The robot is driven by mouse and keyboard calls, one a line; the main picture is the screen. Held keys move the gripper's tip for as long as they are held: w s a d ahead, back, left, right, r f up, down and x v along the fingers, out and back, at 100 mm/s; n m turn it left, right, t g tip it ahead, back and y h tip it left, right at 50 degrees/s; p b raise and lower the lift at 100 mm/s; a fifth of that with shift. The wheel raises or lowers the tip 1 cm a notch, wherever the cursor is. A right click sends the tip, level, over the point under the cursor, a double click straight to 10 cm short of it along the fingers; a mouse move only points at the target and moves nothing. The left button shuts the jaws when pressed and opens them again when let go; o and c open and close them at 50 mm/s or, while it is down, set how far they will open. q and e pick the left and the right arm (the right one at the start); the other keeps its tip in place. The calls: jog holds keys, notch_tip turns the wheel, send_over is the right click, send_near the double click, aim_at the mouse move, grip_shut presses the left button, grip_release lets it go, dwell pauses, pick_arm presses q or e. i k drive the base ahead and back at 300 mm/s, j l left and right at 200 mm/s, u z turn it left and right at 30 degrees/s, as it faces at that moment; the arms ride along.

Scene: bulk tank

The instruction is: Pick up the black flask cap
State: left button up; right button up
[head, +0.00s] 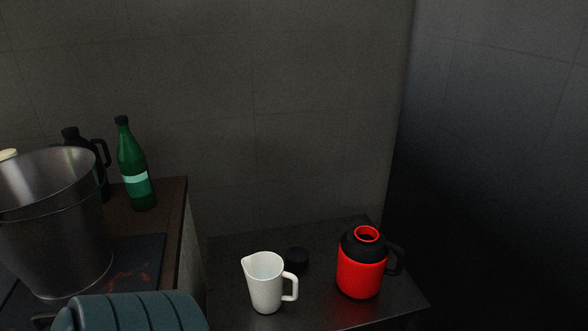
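The black flask cap (297,257) lies on the dark low table (325,308), just behind the handle of a white jug. It is small, round and dark against the dark surface. A red flask (361,273) with a black shoulder and black handle stands upright to the right of the cap, its red-rimmed mouth open. Neither of my grippers shows in the head view.
The white jug (264,284) stands close in front of the cap. At left, a higher counter (170,194) holds a large metal pot (52,235), a green bottle (133,165) and a dark jug (103,152). A ribbed blue-grey object (135,312) fills the lower left. Walls close off the back and right.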

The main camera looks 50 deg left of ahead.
aim_at(296, 257)
jog(key=i+u, duration=0.15)
jog(key=u, duration=1.55)
jog(key=l+z, duration=0.5)
jog(key=l, duration=0.15)
